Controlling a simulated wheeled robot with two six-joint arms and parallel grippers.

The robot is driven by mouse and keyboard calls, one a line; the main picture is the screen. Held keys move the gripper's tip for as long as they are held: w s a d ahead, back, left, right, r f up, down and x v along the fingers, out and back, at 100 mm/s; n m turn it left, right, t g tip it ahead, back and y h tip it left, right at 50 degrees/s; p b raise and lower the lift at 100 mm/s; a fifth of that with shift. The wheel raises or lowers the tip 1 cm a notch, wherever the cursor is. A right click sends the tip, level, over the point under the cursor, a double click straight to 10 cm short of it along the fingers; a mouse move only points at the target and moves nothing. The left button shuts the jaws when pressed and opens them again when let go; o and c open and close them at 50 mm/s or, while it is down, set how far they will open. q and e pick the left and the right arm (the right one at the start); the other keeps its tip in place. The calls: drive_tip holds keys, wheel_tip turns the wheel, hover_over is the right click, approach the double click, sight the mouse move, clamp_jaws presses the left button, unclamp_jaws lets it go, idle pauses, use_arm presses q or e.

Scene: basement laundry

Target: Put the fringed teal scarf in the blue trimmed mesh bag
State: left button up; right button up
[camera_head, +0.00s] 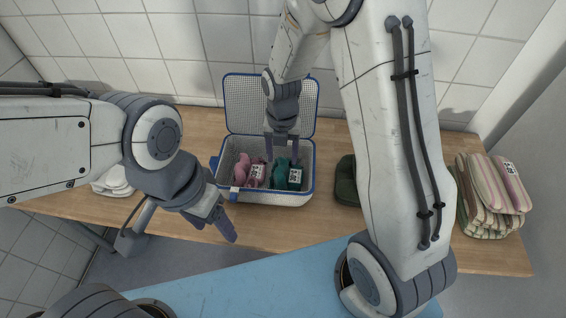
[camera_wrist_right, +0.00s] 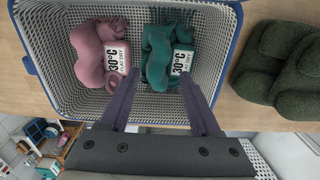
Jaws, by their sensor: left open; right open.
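The blue trimmed mesh bag (camera_head: 231,141) stands open on the wooden table, its lid up at the back. The teal scarf (camera_head: 280,172) lies inside it on the right, with a white care label; it also shows in the right wrist view (camera_wrist_right: 157,55). My right gripper (camera_head: 282,158) is open over the bag, its fingertips close to the scarf; in the right wrist view its fingers (camera_wrist_right: 157,83) are apart with nothing held between them. My left gripper (camera_head: 222,215) is open and empty in front of the bag's left corner.
A pink folded item (camera_head: 243,167) with a label lies in the bag's left half. A dark green item (camera_head: 346,181) lies right of the bag. Striped folded cloths (camera_head: 490,190) are at the table's right end. A white cloth (camera_head: 112,182) lies at the left.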

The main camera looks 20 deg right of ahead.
sight(282, 165)
wheel_tip(282, 165, up, 7)
drive_tip(key=s+a+r+m, duration=0.2)
drive_tip(key=s+m, duration=0.5)
drive_tip(key=m, duration=0.1)
drive_tip(key=s+a+r+m, duration=0.2)
drive_tip(key=s+a+m, duration=0.1)
drive_tip(key=s+m, duration=0.4)
drive_tip(key=s+a+r+m+y, duration=0.1)
drive_tip(key=s+a+r+m, duration=0.2)
drive_tip(key=s+m, duration=0.4)
drive_tip(key=shift+s+m, duration=0.4)
drive_tip(key=shift+m, duration=0.7)
drive_tip(key=shift+r, duration=0.15)
wheel_tip(282, 165, up, 3)
drive_tip(key=p, duration=0.3)
drive_tip(key=shift+r+p, duration=0.15)
drive_tip(key=shift+p, duration=0.2)
